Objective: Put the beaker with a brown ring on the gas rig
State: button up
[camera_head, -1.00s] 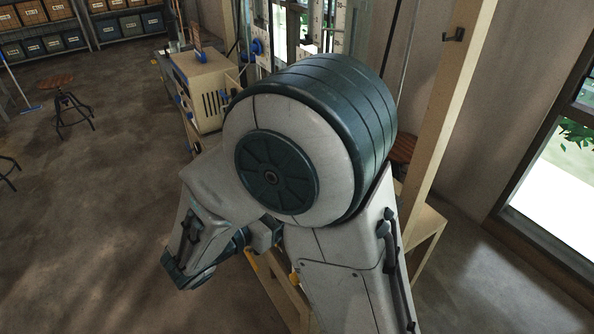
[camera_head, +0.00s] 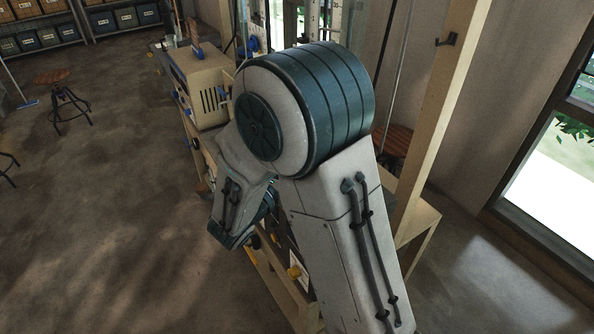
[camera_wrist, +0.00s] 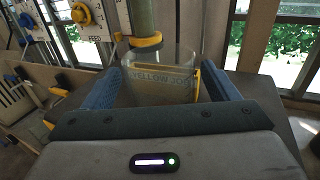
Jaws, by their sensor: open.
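In the wrist view, a clear glass beaker (camera_wrist: 158,86) stands upright between the two blue fingers of my gripper (camera_wrist: 166,76). My gripper is open, with a finger on each side of the glass; I cannot tell whether either touches. Lettering that looks like "YELLOW" shows on or through the glass, with a thin brownish line above it and a yellow strip at its right. I cannot tell for sure whether that line is a brown ring. I cannot tell which fixture is the gas rig. In the head view my arm hides the beaker and gripper.
A panel with a yellow knob (camera_wrist: 82,13) is at the wrist view's upper left. A greenish column (camera_wrist: 143,18) with a yellow collar rises behind the beaker. In the head view, a beige box (camera_head: 200,82) stands behind my arm, a wooden post (camera_head: 437,130) at its right; floor lies open left.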

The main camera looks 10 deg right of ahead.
jog(key=shift+x, duration=1.25)
jog(key=c, duration=1.2)
jog(key=shift+r, duration=0.15)
jog(key=shift+r, duration=0.5)
jog(key=s+d+r+b, duration=0.1)
jog(key=s+d+r, duration=0.4)
jog(key=d+r, duration=0.4)
jog(key=shift+s+d+r+b, duration=0.25)
jog(key=shift+d+r+b, duration=0.15)
jog(key=shift+d, duration=0.3)
